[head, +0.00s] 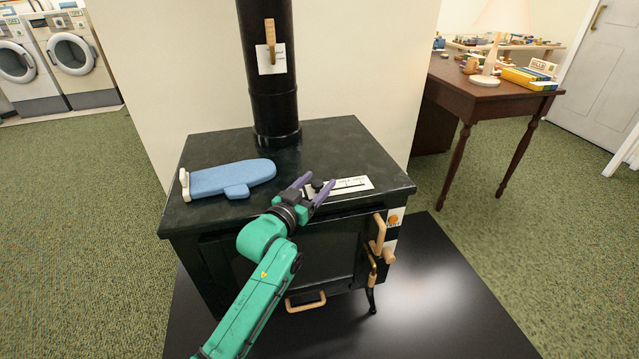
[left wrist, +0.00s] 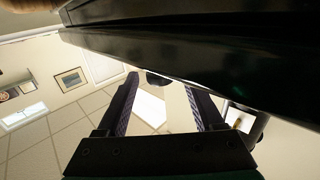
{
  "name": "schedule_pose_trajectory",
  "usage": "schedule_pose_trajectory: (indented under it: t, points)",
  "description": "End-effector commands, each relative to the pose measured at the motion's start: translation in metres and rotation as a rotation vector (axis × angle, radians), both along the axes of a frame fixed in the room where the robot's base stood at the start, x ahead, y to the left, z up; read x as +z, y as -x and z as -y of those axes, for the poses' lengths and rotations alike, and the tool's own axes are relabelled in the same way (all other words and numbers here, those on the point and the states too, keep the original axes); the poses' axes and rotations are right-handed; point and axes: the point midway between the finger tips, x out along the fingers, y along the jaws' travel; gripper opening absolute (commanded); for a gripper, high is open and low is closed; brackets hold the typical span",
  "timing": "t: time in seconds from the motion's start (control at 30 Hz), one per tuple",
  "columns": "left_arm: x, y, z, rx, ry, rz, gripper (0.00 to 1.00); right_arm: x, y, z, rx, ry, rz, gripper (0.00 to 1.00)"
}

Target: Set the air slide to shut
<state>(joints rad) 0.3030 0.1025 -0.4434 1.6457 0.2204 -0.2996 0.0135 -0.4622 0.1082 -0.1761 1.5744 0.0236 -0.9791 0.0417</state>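The air slide is on the front edge area of the black stove's top (head: 225,140). Its white label plate with a dark line (head: 351,184) lies flat there, and a small dark knob (head: 316,184) stands at the plate's left end. My left gripper (head: 319,180) reaches over the front edge with its purple fingers spread, one on each side of the knob. In the left wrist view, the dark knob (left wrist: 157,79) shows between the fingertips with gaps beside it, so the gripper is open. Any contact is hard to tell. My right gripper is not in view.
A blue mitt-like thing (head: 232,177) lies on the stove top at left. The flue pipe (head: 270,75) with a wooden-handled damper (head: 270,38) rises behind. Wooden door handles (head: 378,235) stick out at the front right. A desk with a lamp (head: 490,35) stands at right.

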Motion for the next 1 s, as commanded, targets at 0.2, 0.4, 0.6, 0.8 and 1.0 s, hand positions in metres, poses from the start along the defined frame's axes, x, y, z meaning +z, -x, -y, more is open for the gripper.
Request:
schedule_pose_trajectory:
  t: [0.2,0.4,0.6,0.8,1.0]
  points:
    - [0.000,0.012,-0.005,-0.001,0.000,-0.001,0.69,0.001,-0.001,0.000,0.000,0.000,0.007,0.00]
    - [0.002,0.055,-0.024,0.000,-0.003,-0.002,0.69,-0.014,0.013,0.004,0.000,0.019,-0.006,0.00]
    - [0.002,0.108,-0.049,0.002,-0.004,-0.002,0.69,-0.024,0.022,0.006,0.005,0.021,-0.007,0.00]
    - [0.002,0.134,-0.061,0.004,-0.002,0.001,0.69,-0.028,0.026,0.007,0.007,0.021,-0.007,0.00]
    - [0.003,0.136,-0.062,0.004,-0.001,0.003,0.69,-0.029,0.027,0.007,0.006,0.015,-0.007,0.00]
